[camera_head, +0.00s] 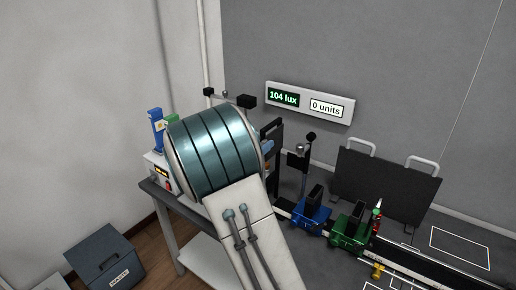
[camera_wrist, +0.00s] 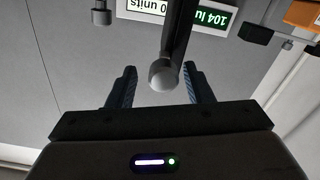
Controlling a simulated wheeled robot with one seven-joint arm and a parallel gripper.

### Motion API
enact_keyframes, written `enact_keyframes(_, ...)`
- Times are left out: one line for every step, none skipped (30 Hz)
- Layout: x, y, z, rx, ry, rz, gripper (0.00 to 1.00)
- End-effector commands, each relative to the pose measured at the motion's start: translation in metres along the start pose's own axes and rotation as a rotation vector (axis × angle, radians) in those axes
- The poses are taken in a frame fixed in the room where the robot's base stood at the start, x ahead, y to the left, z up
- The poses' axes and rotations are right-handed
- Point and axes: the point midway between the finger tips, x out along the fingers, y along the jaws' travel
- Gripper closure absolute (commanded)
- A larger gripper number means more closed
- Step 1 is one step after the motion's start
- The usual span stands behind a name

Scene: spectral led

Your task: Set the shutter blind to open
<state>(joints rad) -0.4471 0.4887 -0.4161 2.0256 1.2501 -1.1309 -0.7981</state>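In the wrist view a grey ball knob (camera_wrist: 163,75) on a dark rod (camera_wrist: 177,30) stands between the two fingers of my gripper (camera_wrist: 160,71). The fingers are apart, with a gap on each side of the knob. I cannot tell how deep the knob lies between them. In the head view, a dark plate (camera_head: 296,163) with a grey knob (camera_head: 300,148) stands on a post on the bench. I cannot tell for sure which dark part is the shutter blind, or its setting. My arm hides most of my gripper in the head view.
A wall display (camera_head: 310,103) reads 104 lux and 0 units. A blue holder (camera_head: 311,214) and a green holder (camera_head: 349,233) sit on the rail to the right. A dark panel with handles (camera_head: 385,188) stands behind them. A dark box (camera_head: 108,262) stands on the floor.

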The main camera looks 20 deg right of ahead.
Motion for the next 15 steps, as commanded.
enact_keyframes(0.0, -0.001, 0.001, -0.001, -0.001, -0.001, 0.54)
enact_keyframes(0.0, -0.001, 0.001, -0.002, -0.002, -0.002, 0.54)
enact_keyframes(-0.001, -0.001, 0.002, -0.002, -0.002, -0.002, 0.54)
enact_keyframes(-0.001, -0.001, 0.002, -0.002, -0.003, -0.002, 0.54)
enact_keyframes(-0.001, -0.001, 0.002, -0.003, -0.003, -0.003, 0.54)
enact_keyframes(-0.001, -0.001, 0.002, -0.003, -0.003, -0.003, 0.54)
enact_keyframes(-0.002, -0.001, 0.002, -0.003, -0.003, -0.003, 0.54)
enact_keyframes(-0.004, -0.001, 0.003, -0.003, -0.003, -0.004, 0.54)
enact_keyframes(-0.007, -0.002, 0.003, -0.002, -0.003, -0.004, 0.54)
enact_keyframes(-0.01, -0.002, 0.003, -0.002, -0.003, -0.005, 0.54)
enact_keyframes(-0.014, -0.002, 0.003, -0.001, -0.004, -0.005, 0.54)
enact_keyframes(-0.02, -0.002, 0.004, -0.001, -0.004, -0.006, 0.54)
enact_keyframes(-0.026, -0.002, 0.004, -0.001, -0.004, -0.006, 0.54)
enact_keyframes(-0.032, -0.002, 0.004, -0.001, -0.003, -0.007, 0.54)
enact_keyframes(-0.041, -0.002, 0.004, -0.001, -0.004, -0.007, 0.54)
